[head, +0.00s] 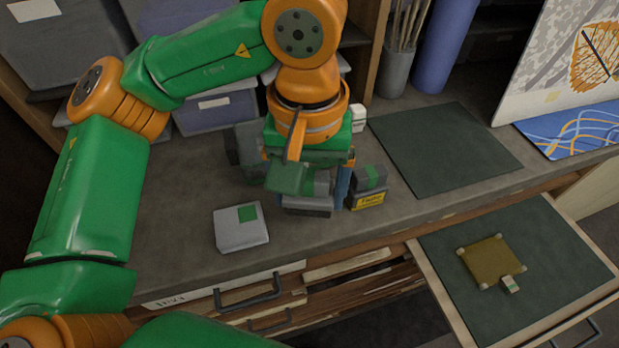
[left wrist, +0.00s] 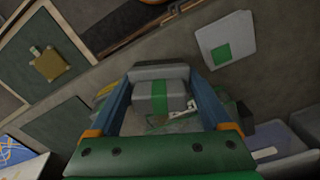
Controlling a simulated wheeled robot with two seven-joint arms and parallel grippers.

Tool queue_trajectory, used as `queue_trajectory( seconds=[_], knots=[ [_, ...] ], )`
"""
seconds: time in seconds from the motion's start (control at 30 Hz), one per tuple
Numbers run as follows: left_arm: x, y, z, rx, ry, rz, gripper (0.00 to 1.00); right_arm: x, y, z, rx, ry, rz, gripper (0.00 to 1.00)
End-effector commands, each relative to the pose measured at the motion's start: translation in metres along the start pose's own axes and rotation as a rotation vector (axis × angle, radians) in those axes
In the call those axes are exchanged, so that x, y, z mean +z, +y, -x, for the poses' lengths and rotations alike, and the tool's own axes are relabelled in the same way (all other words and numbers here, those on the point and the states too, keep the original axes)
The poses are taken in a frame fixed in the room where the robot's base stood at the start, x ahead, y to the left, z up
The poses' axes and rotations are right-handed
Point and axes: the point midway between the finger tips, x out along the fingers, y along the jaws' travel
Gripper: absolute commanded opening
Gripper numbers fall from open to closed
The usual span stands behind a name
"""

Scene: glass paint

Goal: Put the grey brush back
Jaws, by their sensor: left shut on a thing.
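My left gripper (head: 322,192) points down over the grey worktop (head: 185,205). It is shut on a grey block-like thing with a green band (left wrist: 160,100), which sits between the blue fingers in the left wrist view. The gripper and arm hide much of it in the head view, and I cannot tell whether it touches the worktop. Its shape does not show clearly whether it is the grey brush. Several thin-handled brushes stand in a grey cup (head: 396,72) at the back. My right gripper is not in view.
A light grey box with a green square (head: 240,232) lies left of the gripper. A dark block with a yellow label (head: 369,190) stands close on its right. A dark green mat (head: 440,148) is bare. An open drawer (head: 575,250) holds an ochre piece (head: 490,260).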

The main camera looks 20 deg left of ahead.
Motion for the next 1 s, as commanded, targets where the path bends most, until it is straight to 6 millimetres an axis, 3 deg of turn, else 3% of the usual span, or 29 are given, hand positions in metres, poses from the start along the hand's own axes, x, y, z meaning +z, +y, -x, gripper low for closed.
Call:
queue_trajectory(
  seconds=[0.17,0.3,0.67,0.7,0.73,1.0],
  knots=[
    [-0.007,-0.011,-0.016,0.0,-0.001,0.001,0.37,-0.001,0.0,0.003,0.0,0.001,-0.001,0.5],
    [-0.006,-0.01,-0.042,0.001,-0.001,0.0,0.37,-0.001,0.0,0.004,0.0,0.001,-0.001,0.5],
    [-0.006,-0.009,-0.049,0.003,0.001,0.001,0.37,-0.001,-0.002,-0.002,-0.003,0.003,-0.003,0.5],
    [-0.006,-0.009,-0.048,0.003,0.001,0.001,0.9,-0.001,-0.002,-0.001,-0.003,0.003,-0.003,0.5],
    [-0.006,-0.009,-0.048,0.003,0.001,0.001,0.98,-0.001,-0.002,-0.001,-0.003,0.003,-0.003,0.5],
    [-0.006,-0.009,-0.045,0.002,0.001,0.001,1.0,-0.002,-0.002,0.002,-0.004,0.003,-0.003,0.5]
  ],
)
